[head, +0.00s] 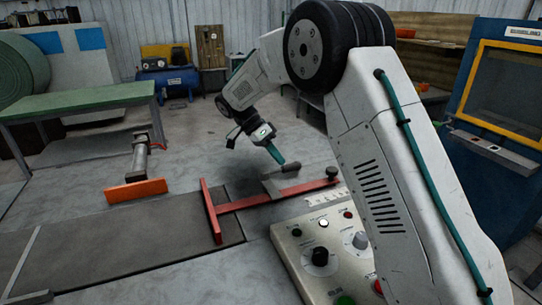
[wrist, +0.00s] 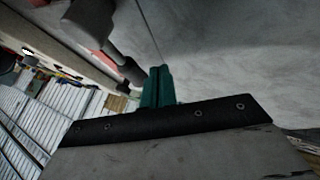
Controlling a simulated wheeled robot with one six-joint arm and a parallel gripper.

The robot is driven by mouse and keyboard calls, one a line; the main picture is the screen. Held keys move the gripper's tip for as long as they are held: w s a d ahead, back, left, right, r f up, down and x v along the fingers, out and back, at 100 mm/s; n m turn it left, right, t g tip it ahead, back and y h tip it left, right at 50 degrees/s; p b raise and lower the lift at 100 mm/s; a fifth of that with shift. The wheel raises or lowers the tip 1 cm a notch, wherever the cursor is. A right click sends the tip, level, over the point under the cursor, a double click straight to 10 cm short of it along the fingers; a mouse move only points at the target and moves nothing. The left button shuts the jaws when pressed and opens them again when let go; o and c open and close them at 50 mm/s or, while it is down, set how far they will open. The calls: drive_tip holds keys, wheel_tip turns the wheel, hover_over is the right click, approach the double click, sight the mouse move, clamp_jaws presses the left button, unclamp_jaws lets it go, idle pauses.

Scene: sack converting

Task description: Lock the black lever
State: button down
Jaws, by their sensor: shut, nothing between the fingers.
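The black lever (head: 287,170) shows in the head view as a short dark grip on a grey plate, beside the red bar (head: 265,200). My gripper (head: 278,157) has teal fingers, pressed together and empty. Its tips are right by the lever's grip, just above or against it; I cannot tell whether they touch. In the wrist view the shut fingers (wrist: 158,72) point away from the camera, and the lever's dark grip (wrist: 131,70) lies just left of the tips. The fingers do not close around it. Whether the lever is latched is not clear.
A black knob (head: 332,173) stands at the red bar's right end. A control panel (head: 300,262) with buttons and dials is in front. A blue cabinet (head: 490,135) stands right. My arm hides part of the right side.

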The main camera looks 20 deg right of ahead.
drive_tip(key=shift+s+d+m+g, duration=0.35)
drive_tip(key=shift+m+g, duration=0.05)
drive_tip(key=shift+m, duration=0.2)
drive_tip(key=shift+s+d, duration=0.2)
drive_tip(key=shift+s, duration=0.1)
drive_tip(key=shift+s, duration=0.1)
drive_tip(key=w, duration=0.2)
drive_tip(key=w+a, duration=0.1)
drive_tip(key=w, duration=0.1)
drive_tip(key=shift+w+f, duration=0.1)
drive_tip(key=shift+w, duration=0.3)
drive_tip(key=v, duration=0.8)
drive_tip(key=shift+r, duration=0.55)
drive_tip(key=shift+w+d, duration=0.1)
drive_tip(key=shift+w, duration=0.05)
